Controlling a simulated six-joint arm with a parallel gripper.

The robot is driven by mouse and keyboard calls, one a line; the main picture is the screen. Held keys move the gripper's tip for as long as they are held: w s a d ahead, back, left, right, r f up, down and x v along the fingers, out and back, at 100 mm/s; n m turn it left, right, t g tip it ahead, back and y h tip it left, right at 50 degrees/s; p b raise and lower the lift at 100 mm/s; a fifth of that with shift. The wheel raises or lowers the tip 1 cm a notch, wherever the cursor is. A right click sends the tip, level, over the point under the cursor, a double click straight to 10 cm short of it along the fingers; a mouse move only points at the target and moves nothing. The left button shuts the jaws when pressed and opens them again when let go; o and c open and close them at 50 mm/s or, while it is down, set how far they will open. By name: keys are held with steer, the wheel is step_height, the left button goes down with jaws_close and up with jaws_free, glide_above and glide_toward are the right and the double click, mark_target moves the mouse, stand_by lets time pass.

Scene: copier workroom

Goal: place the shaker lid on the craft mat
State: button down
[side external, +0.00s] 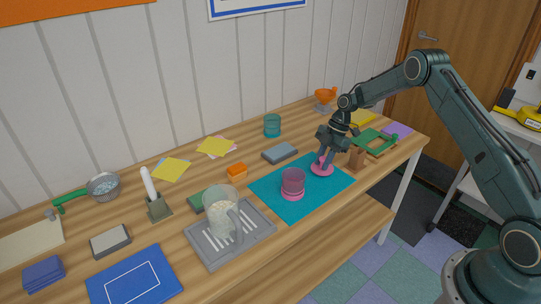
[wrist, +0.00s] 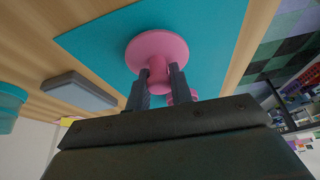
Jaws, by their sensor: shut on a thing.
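The shaker lid (side external: 321,171) is a pink disc with a knob; it also shows in the wrist view (wrist: 155,46). My gripper (side external: 324,158) is shut on the lid's knob, with a dark finger on each side of it in the wrist view (wrist: 160,76). The lid is over the right part of the teal craft mat (side external: 272,188), disc side down; I cannot tell whether it touches the mat. A translucent pink cup (side external: 293,182) stands on the mat left of the lid. A pink edge, partly hidden by a finger, shows in the wrist view.
A grey tray (side external: 258,238) with a clear pitcher (side external: 221,213) is left of the mat. A grey block (side external: 280,152) and a teal cup (side external: 272,126) are behind it.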

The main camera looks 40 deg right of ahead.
steer(key=shift+f, duration=0.3)
steer(key=c, duration=0.8)
jaws_free()
steer(key=shift+c, duration=0.2)
steer(key=shift+r, duration=0.15)
steer(key=v, duration=1.3)
steer(key=shift+d+r, duration=0.2)
steer(key=shift+r, duration=0.1)
